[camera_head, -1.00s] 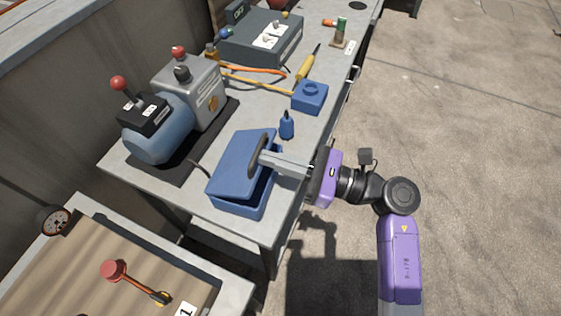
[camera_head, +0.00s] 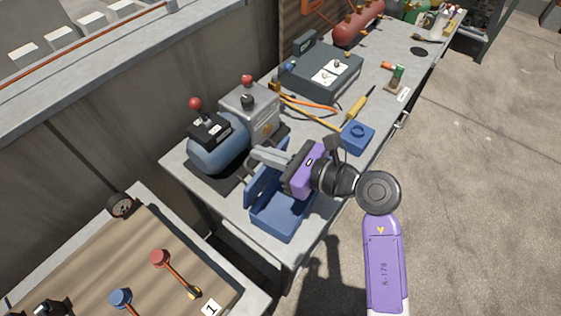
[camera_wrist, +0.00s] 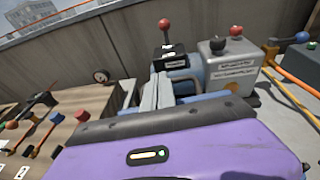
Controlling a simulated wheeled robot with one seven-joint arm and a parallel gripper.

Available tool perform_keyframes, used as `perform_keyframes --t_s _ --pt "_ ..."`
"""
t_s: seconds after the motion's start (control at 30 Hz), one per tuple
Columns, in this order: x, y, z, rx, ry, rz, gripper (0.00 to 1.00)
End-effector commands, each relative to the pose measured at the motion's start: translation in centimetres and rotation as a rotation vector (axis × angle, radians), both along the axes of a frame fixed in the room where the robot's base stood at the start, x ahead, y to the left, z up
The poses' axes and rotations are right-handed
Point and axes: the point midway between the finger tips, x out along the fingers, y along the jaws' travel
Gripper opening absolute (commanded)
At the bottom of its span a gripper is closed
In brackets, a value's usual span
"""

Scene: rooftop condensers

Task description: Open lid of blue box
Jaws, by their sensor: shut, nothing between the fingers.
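The blue box (camera_head: 283,218) stands near the front edge of the grey bench. Its lid (camera_head: 262,186) is raised and tilted up on the left side, toward the pump, and part of the open inside shows. My gripper (camera_head: 256,155) is shut and empty, above the box by the top of the lid, with its fingers pointing left toward the pump. My gripper hides part of the lid and box, so I cannot tell whether the fingers touch the lid. The shut fingers (camera_wrist: 157,92) also show in the wrist view.
A blue pump (camera_head: 217,153) with a red-knobbed lever stands just left of the box. A wooden-topped table (camera_head: 125,262) with levers is at front left. Open floor lies right.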

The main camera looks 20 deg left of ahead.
Motion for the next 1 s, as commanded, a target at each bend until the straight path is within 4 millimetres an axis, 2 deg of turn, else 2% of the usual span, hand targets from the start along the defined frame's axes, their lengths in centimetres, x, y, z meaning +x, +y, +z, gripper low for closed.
perform_keyframes --t_s 0.2,0.43,1.0 --pt "0.6 2.5 -0.1 0.000 -0.001 0.001 0.00" --pt "1.1 4.1 -0.4 0.000 0.000 0.000 0.00" --pt "1.3 5.0 -0.6 0.001 0.001 0.000 0.00"
